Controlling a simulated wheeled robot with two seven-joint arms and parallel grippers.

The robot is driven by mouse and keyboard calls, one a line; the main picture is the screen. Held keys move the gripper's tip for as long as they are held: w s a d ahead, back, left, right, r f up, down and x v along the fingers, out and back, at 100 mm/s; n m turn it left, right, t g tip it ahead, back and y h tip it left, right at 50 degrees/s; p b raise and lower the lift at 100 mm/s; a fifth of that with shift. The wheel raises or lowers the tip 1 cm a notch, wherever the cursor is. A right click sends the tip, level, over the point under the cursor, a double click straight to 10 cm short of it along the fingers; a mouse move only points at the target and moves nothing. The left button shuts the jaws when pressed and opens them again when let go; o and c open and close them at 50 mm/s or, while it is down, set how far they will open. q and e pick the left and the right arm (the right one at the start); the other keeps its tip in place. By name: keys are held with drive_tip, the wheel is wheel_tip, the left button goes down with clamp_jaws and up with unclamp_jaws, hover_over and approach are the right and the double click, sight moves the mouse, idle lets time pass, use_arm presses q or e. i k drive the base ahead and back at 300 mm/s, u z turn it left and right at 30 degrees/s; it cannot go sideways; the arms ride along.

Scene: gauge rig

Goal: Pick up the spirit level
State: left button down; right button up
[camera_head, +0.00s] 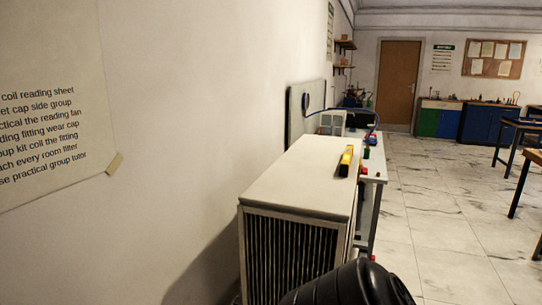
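The spirit level (346,161) is a yellow bar with dark parts. It lies on the pale flat top of a large finned metal unit, near that top's far right edge. Nothing is touching it. Neither of my grippers shows in the head view. A black rounded shape at the bottom right covers the lower corner of the unit.
The finned unit (289,255) stands close to the left wall. Behind it is a bench (370,187) with small red and green items and a blue hose. Marble floor (435,235) is clear to the right. Tables (525,150) stand at the far right.

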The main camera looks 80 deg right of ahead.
sight(344, 164)
drive_tip(key=z, duration=2.15)
